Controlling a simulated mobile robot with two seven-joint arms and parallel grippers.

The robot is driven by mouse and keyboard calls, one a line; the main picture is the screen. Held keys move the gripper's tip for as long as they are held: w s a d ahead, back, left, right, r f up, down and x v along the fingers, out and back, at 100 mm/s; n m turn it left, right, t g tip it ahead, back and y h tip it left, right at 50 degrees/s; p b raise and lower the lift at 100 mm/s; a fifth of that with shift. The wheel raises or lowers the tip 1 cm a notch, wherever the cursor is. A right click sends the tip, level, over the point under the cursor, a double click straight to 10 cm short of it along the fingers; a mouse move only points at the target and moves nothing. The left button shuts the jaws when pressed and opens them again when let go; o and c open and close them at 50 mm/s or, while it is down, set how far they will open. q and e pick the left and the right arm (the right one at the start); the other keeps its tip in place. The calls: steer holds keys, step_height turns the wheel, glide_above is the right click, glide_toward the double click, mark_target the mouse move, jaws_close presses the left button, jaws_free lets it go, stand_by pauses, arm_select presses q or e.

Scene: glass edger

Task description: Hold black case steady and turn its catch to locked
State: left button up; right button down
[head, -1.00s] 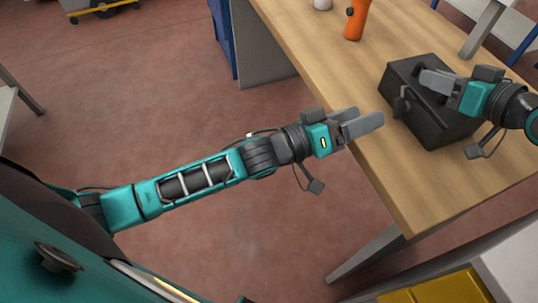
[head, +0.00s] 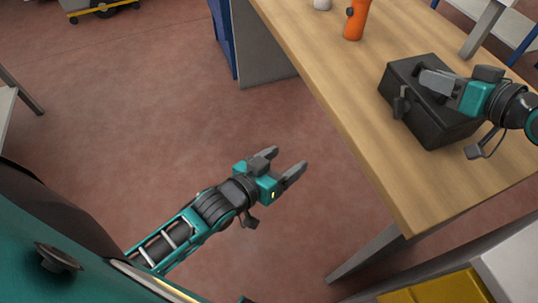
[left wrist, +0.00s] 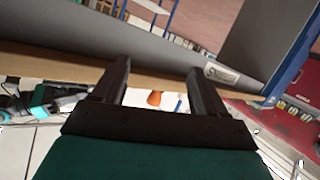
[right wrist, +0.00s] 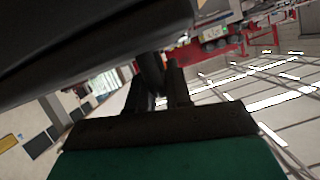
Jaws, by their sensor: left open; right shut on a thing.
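The black case (head: 428,124) sits on the wooden table near its front edge. Its catch (head: 401,104), a small dark lever, stands out from the side facing left; I cannot tell whether it is locked. My right gripper (head: 432,80) is at the top of the case and shut on a part of it. In the right wrist view its fingers (right wrist: 157,92) close around a dark bar beneath the dark case (right wrist: 85,40). My left gripper (head: 287,163) is open and empty over the floor, left of the table and apart from the case. Its spread fingers also show in the left wrist view (left wrist: 158,88).
The wooden table (head: 340,95) has clear top left of and in front of the case. An orange bottle (head: 355,20) and a pale object (head: 322,4) stand farther back. A yellow item (head: 435,288) lies at the bottom right. Open floor surrounds my left arm.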

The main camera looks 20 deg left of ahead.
arm_select(q)
steer(key=s+a+f+m+g+y, duration=0.1)
steer(key=s+a+f+g+y, duration=0.1)
steer(key=s+a+f, duration=0.2)
steer(key=shift+s+f, duration=0.75)
steer(key=shift+s, duration=0.3)
steer(key=shift+a, duration=0.1)
steer(key=c, duration=0.5)
steer(key=shift+w+r, duration=0.15)
steer(key=shift+c, duration=0.5)
steer(key=w+d+r+h, duration=0.1)
steer(key=w+d+r, duration=0.1)
steer(key=r, duration=0.1)
steer(key=w+d+r+h, duration=0.2)
steer(key=w+d+r, duration=0.1)
steer(key=w+d+r+m+h, duration=0.1)
steer(key=w+d+r, duration=0.1)
steer(key=w+r, duration=0.1)
steer(key=shift+w+d+t, duration=0.15)
steer(key=shift+d+t, duration=0.15)
steer(key=shift+t, duration=0.1)
steer(key=shift+c, duration=0.2)
steer(key=m+g+h, duration=0.2)
steer(key=g+h, duration=0.3)
glide_toward(395, 106)
steer(key=x, duration=0.9)
